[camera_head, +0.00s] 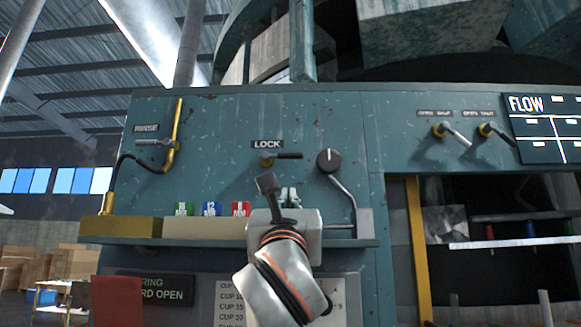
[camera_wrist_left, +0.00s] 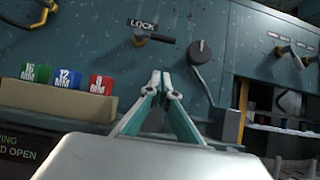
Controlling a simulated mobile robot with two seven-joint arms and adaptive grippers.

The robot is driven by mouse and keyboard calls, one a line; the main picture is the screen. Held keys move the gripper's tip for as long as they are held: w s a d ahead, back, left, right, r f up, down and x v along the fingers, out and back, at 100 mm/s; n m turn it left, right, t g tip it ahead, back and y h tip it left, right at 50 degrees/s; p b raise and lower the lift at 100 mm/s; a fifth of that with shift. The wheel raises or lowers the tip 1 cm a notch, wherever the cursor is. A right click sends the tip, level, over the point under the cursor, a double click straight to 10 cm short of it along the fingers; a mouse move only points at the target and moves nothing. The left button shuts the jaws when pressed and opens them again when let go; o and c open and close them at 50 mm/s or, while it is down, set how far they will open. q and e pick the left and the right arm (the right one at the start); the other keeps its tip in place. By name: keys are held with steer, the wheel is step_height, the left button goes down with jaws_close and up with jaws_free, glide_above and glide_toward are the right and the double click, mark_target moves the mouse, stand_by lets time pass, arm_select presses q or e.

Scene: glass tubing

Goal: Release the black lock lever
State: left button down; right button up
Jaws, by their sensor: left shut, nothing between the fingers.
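The black lock lever (camera_head: 290,156) sits under the LOCK label on the teal panel. It points right, roughly level, from a brass pivot. In the left wrist view the lever (camera_wrist_left: 160,38) is above and a little left of my gripper. My left gripper (camera_head: 268,183) is just below the lever in the head view, apart from it as far as I can tell. In the left wrist view its fingertips (camera_wrist_left: 161,76) are together with nothing between them. My right gripper is not in view.
A black knob (camera_head: 329,160) with a pale bent rod is right of the lever. A shelf (camera_head: 370,243) runs below, with green, blue and red blocks (camera_head: 241,209) at left. A brass RINSE pipe (camera_head: 176,135) is on the left. A FLOW screen (camera_head: 548,128) is far right.

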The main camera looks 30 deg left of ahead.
mark_target(284, 157)
arm_select(q)
steer(key=p+x, duration=0.1)
steer(key=x, duration=0.8)
steer(key=shift+w+a+r+p, duration=0.1)
steer(key=shift+r+p, duration=0.15)
steer(key=shift+p, duration=0.05)
steer(key=r, duration=0.1)
steer(key=r+p, duration=0.1)
steer(key=r, duration=0.1)
steer(key=shift+w+a+r, duration=0.15)
steer(key=shift+w+r, duration=0.2)
steer(key=shift+w, duration=0.05)
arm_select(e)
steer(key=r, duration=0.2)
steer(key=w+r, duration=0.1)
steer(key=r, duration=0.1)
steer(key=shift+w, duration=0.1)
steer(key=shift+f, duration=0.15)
